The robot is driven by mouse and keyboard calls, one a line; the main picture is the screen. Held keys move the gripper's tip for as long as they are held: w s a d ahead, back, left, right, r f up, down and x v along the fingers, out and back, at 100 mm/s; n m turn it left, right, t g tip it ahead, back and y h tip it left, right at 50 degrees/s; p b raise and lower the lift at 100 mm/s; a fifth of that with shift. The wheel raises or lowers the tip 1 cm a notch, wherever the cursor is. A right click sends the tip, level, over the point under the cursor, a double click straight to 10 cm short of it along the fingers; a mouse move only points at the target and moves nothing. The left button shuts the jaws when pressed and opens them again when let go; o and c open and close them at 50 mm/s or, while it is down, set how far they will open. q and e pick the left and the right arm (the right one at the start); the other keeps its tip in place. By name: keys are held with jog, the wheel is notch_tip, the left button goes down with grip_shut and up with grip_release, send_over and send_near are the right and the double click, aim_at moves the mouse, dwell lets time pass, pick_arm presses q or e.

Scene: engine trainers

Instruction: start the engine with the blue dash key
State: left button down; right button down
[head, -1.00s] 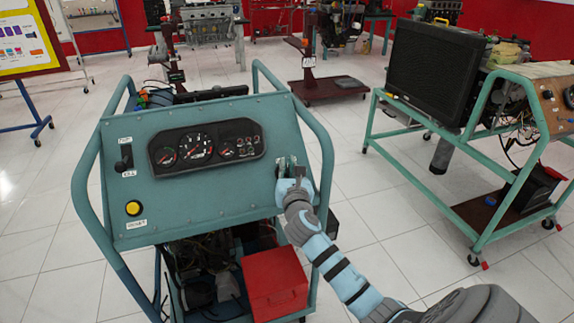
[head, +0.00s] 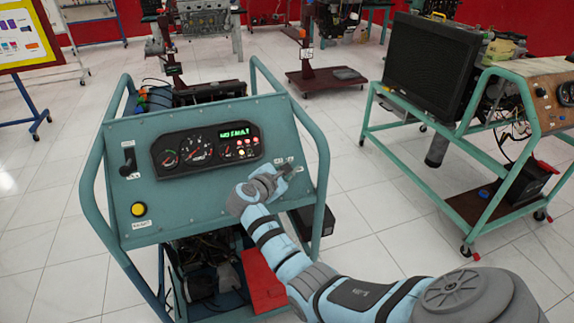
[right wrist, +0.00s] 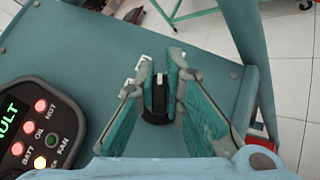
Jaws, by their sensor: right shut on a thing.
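The teal engine trainer's slanted dash panel (head: 190,207) stands ahead. My right gripper (head: 284,170) is at the panel's right side. In the right wrist view its teal fingers (right wrist: 159,98) are closed on both sides of a dark key knob (right wrist: 154,100) at the panel. The knob looks black rather than blue, and its lower part is hidden. The gauge cluster (head: 207,151) has a lit green display. In the right wrist view, red HOT, OIL and BATT lamps (right wrist: 40,126) glow and a yellow lamp is lit. My left gripper is out of view.
A yellow button (head: 138,209) and a black lever (head: 128,160) sit on the panel's left. Bent teal tubes (head: 91,200) frame both sides. A red box (head: 262,280) is below. Another trainer with a black radiator (head: 432,68) stands right.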

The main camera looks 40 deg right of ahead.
jog(key=shift+f+m+g+y+p, duration=0.1)
jog(key=shift+m+g+y+p, duration=0.25)
jog(key=shift+m+g, duration=0.7)
jog(key=shift+m, duration=0.25)
jog(key=c, duration=1.7)
grip_release()
jog(key=v, duration=1.2)
